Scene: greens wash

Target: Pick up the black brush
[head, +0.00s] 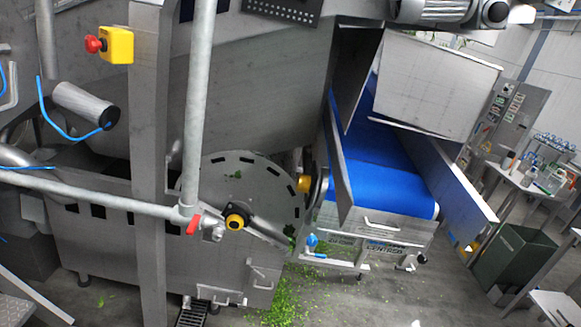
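I cannot make out a black brush in the head view. Small items crowd a table (527,184) at the right, too small to tell apart. My gripper is not in view.
A large steel washing machine (115,230) fills the left, with pipes and a red-and-yellow stop button (117,45). A blue conveyor belt (385,185) slopes down at the centre. Green leaf scraps (284,298) litter the floor below. A dark green bin (512,258) stands at the right. Grey floor (385,295) shows in front.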

